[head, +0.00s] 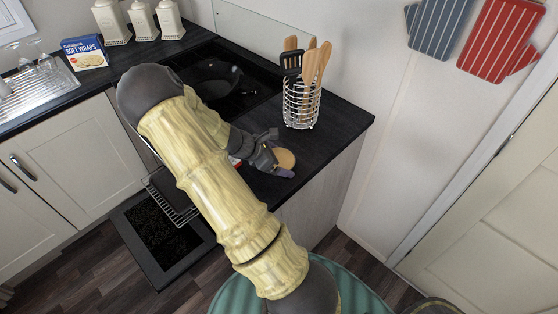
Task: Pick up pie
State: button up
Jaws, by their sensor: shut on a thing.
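The pie (285,158) looks like a small, round, tan disc at the front right part of the dark counter, near the edge. My gripper (282,167) is at the pie, with its fingers closed on it. Part of the pie is hidden behind the gripper. I cannot tell whether the pie still touches the counter. My arm reaches across the middle of the view and hides part of the counter and the front of the cooker.
A wire utensil holder (301,104) with wooden spoons stands just behind the gripper. A black pan (215,80) sits on the hob behind my arm. The oven door (163,240) hangs open below, with a wire rack (168,196) sticking out. The counter's right end is clear.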

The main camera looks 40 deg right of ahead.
aim_at(279, 157)
notch_tip(279, 157, up, 10)
dwell(0.6)
jog(key=shift+f, duration=0.15)
dwell(0.4)
